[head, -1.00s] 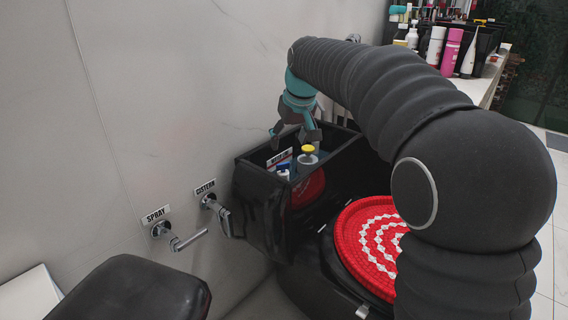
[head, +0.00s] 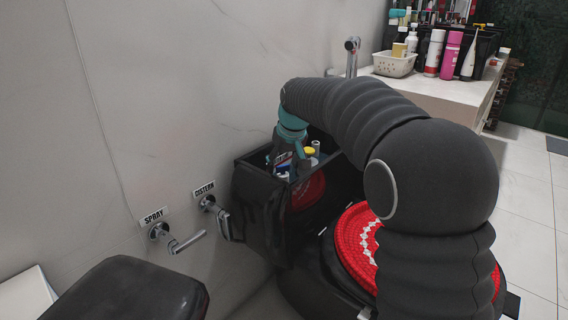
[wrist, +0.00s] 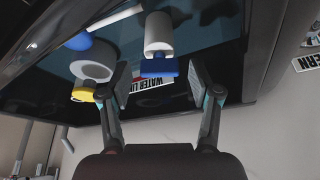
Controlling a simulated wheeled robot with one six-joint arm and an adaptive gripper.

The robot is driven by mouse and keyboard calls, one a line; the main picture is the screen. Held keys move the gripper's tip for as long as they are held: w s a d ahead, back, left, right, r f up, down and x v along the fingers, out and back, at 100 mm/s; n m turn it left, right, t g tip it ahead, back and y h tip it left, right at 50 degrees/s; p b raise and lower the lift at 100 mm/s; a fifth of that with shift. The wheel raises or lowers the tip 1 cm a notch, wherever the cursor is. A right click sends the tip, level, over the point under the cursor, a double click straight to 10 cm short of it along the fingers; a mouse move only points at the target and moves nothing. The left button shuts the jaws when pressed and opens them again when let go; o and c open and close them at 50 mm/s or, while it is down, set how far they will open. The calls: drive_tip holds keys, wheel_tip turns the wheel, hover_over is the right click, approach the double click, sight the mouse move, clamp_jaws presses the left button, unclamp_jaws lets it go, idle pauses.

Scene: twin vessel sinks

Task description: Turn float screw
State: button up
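In the wrist view a blue cap (wrist: 159,67) sits on a white cylinder (wrist: 158,32); it may be the float screw, but no label confirms this. My gripper (wrist: 160,76) is open, with its two fingers on either side of the blue cap and a gap to each. In the head view my gripper (head: 285,163) points down into the open black cistern (head: 262,212), and its fingertips partly hide the blue part. A yellow cap (wrist: 83,93) is left of the fingers; it also shows in the head view (head: 308,151). A "WATER L..." label (wrist: 155,84) is partly covered.
The cistern's dark rim surrounds my gripper closely. On the wall are CISTERN (head: 208,203) and SPRAY (head: 160,232) valves. A red round lid cover (head: 352,238) lies in front. A counter (head: 440,92) with bottles and a basket (head: 393,64) stands behind right.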

drive_tip(key=c, duration=0.9)
drive_tip(key=shift+o, duration=0.2)
drive_tip(key=shift+a+r+m+h+p, duration=0.15)
drive_tip(key=shift+m+h+p, duration=0.15)
drive_tip(key=shift+m+p, duration=0.45)
drive_tip(key=shift+f+m+h+p, duration=0.2)
drive_tip(key=shift+m+h+p, duration=0.55)
drive_tip(key=shift+m, duration=1.1)
drive_tip(key=o, duration=1.1)
drive_tip(key=shift+o, duration=0.2)
drive_tip(key=shift+r, duration=0.1)
drive_tip(key=v, duration=1.2)
drive_tip(key=shift+s, duration=0.25)
